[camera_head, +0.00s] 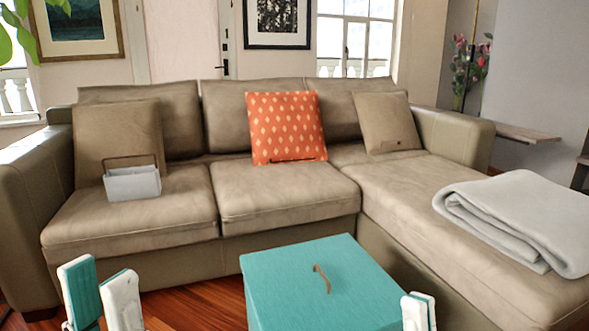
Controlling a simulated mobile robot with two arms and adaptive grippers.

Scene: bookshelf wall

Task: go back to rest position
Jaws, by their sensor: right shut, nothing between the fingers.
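My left gripper (100,278) is at the bottom left of the head view, in front of the sofa. Its two white and teal fingers stand upright and apart, with nothing visible between them. My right gripper (419,300) shows only its white fingertips at the bottom edge, right of the teal box. Its fingers are close together and hold nothing. The lower parts of both grippers are cut off by the frame.
A teal box (310,268) with a small brown handle stands between my grippers. Behind it is a beige sofa (285,190) with an orange cushion (286,125), a small white basket (132,184) and a folded grey blanket (520,215). Wooden floor shows left of the box.

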